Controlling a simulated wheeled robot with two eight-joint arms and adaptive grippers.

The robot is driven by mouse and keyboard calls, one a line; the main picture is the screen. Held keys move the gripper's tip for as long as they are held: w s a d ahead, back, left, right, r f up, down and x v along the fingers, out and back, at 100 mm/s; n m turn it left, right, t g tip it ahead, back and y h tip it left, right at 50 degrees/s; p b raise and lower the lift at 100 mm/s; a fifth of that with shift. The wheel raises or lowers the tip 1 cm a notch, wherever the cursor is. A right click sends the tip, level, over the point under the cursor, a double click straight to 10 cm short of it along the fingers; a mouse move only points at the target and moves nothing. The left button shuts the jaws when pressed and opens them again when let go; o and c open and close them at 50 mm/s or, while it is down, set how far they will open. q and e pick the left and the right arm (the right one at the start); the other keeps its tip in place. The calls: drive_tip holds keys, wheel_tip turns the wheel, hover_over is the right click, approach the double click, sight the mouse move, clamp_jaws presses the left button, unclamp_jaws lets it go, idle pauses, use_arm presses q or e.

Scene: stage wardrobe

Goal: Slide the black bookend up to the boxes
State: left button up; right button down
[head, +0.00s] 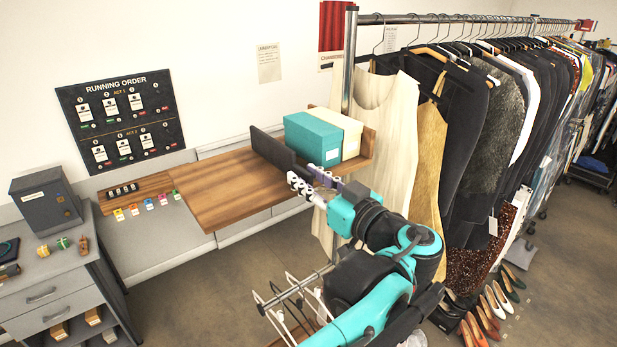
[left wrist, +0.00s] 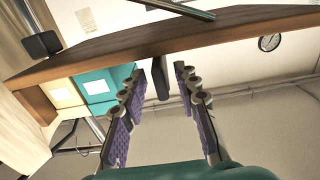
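The black bookend (head: 272,148) stands upright on the wooden wall shelf (head: 225,187). To its right stand a teal box (head: 313,138) and a cream box (head: 346,128), side by side against the shelf's raised end. My left gripper (head: 303,177) is at the shelf's front edge, near the bookend's front end. In the left wrist view its fingers are apart, and the bookend (left wrist: 160,78) shows between the fingertips, closer to the left one. A narrow gap shows there between the bookend and the teal box (left wrist: 100,88). I cannot tell whether a finger touches the bookend. My right gripper is out of view.
The shelf left of the bookend is bare. A clothes rail with hanging garments (head: 430,150) stands close on the right. A small rack with colored tags (head: 135,195) and a grey drawer cabinet (head: 55,290) are at the left.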

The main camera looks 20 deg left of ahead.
use_arm(q)
drive_tip(key=shift+s, duration=0.15)
drive_tip(key=shift+c, duration=0.9)
drive_tip(key=c, duration=0.5)
drive_tip(key=shift+w+d, duration=0.1)
drive_tip(key=shift+w, duration=0.15)
clamp_jaws()
drive_tip(key=shift+w+d+f+b, duration=0.1)
drive_tip(key=shift+w+d+b, duration=0.1)
drive_tip(key=shift+w+d, duration=0.7)
drive_tip(key=shift+w+d+b, duration=0.15)
drive_tip(key=shift+w+d, duration=0.55)
drive_tip(key=shift+w, duration=0.4)
drive_tip(key=shift+s+a, duration=0.1)
drive_tip(key=shift+s, duration=0.05)
drive_tip(key=o, duration=0.7)
unclamp_jaws()
drive_tip(key=shift+a, duration=0.1)
